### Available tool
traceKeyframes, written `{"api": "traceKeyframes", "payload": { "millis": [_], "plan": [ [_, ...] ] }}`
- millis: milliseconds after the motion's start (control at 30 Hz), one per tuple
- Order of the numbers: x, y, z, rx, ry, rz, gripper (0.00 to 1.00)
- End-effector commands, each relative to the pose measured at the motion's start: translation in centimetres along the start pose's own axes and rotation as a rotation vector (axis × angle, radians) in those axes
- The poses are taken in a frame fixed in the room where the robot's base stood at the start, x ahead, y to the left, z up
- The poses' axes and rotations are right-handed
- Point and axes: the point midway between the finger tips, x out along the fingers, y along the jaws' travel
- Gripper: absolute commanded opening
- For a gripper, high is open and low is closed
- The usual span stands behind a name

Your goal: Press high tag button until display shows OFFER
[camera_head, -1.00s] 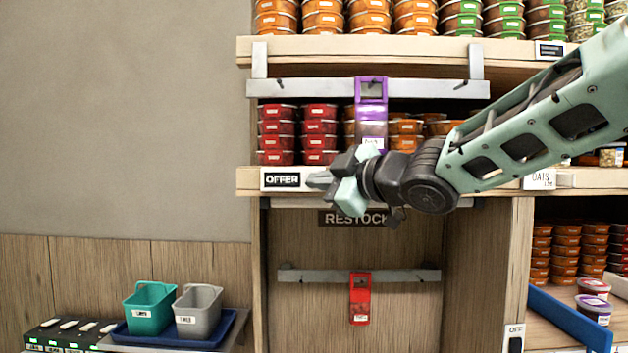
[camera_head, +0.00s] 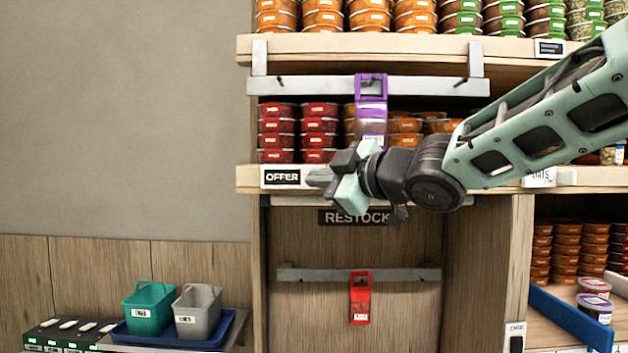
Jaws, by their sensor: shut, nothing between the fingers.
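The tag with its display (camera_head: 282,177) is on the front edge of the middle shelf, at the left end. Its dark display reads OFFER in white letters. My gripper (camera_head: 318,179) is shut and empty, pointing left, with its tip just right of the display at the tag's right end. The button is not distinguishable; the fingertips may cover it. I cannot tell whether the tip touches the tag.
A purple dispenser (camera_head: 371,95) hangs from a grey rail above my gripper. Stacked red tubs (camera_head: 277,132) stand behind the tag. A red dispenser (camera_head: 360,297) hangs on a lower rail under the RESTOCK sign (camera_head: 343,218). The wall at left is clear.

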Motion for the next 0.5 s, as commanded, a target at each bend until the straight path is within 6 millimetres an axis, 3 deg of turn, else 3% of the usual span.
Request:
{"api": "traceKeyframes", "payload": {
  "millis": [167,500],
  "plan": [
    [-0.1,-0.1,-0.1,0.0,0.001,0.0,0.0],
    [-2.2,-1.8,-1.6,0.0,0.002,0.0,0.0]
  ]
}}
